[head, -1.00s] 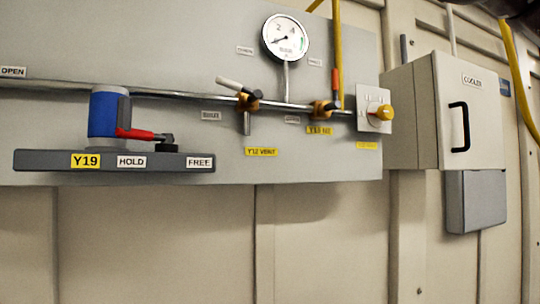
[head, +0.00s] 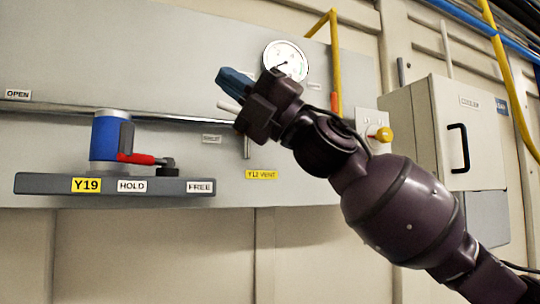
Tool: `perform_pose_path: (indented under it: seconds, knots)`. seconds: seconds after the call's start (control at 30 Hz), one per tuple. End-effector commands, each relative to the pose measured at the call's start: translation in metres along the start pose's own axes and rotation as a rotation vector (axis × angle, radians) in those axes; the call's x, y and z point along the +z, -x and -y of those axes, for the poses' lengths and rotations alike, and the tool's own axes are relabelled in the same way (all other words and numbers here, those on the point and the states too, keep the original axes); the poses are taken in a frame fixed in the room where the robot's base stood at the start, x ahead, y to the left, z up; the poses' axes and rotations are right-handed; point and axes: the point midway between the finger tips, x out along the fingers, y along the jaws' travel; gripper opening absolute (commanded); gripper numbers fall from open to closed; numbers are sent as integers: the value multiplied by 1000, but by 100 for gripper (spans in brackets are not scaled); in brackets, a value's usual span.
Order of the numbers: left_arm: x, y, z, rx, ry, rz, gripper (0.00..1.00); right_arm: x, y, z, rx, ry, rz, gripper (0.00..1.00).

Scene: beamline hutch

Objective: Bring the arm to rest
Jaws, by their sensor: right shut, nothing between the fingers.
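My right gripper (head: 234,84) is in the head view, with its arm reaching in from the lower right. Its blue fingers point to the upper left and are shut, with nothing seen between them. The gripper appears in front of the wall panel (head: 215,180), just left of and below the round gauge (head: 286,60), whose lower part it covers. The white handle (head: 228,105) of the Y12 VENT valve shows just below the fingers; I cannot tell whether they touch. The rest of that valve is mostly hidden. My left gripper is not in view.
A blue cylinder (head: 104,137) with a red lever (head: 137,158) stands on a grey shelf (head: 50,183) marked Y19, HOLD and FREE. A yellow pipe (head: 335,60) rises behind my arm.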

Motion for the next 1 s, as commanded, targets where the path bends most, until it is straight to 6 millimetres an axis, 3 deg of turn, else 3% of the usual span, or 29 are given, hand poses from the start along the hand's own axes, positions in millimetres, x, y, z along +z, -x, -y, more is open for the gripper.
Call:
perform_pose_path:
  seconds: [0.03, 0.23, 0.53, 0.77, 1.0]
  knots:
    - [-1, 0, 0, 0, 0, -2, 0, 8, 17, 17, 7, -56, 56, 0]
    - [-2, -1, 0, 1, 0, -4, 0, 33, 82, 74, 21, -245, 274, 0]
    - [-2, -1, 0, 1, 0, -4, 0, 45, 197, 163, 8, -506, 596, 0]
    - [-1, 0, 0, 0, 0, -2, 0, 30, 293, 225, -14, -691, 834, 0]
    - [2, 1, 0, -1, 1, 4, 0, -9, 396, 280, -32, -870, 1074, 0]
